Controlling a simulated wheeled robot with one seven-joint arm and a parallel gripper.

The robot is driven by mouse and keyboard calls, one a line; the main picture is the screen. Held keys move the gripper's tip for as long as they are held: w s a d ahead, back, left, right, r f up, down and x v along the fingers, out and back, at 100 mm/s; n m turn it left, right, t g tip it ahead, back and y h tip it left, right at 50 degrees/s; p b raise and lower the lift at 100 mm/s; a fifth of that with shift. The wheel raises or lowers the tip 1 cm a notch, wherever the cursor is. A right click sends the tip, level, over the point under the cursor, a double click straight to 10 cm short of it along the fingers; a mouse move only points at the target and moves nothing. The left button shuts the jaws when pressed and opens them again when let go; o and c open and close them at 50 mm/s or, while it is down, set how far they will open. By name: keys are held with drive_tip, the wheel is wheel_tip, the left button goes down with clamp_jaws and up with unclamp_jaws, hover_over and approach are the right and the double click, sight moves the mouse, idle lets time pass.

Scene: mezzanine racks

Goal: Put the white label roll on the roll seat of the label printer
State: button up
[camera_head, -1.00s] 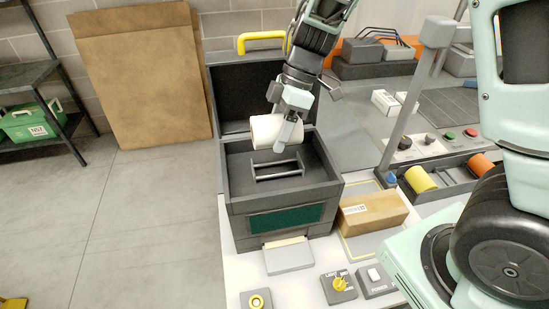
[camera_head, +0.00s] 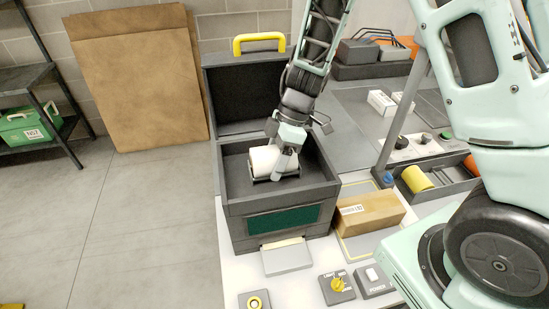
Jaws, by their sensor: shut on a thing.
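The white label roll (camera_head: 264,160) lies on its side inside the open bay of the dark grey label printer (camera_head: 236,208). My gripper (camera_head: 284,163) is shut on the roll at its right end. The roll seat (camera_head: 262,180), a small frame with rods, is mostly hidden under the roll. The roll is at the seat, but I cannot tell whether its weight rests there. The printer lid with a yellow handle (camera_head: 259,37) stands open behind the bay.
A cardboard box (camera_head: 370,213) stands right of the printer. A tray (camera_head: 449,187) with yellow and orange rolls is farther right, beside a grey post (camera_head: 403,120). Button boxes (camera_head: 336,287) sit in front.

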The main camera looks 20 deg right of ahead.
drive_tip(key=o, duration=1.1)
drive_tip(key=v, duration=1.2)
drive_tip(key=shift+r, duration=0.15)
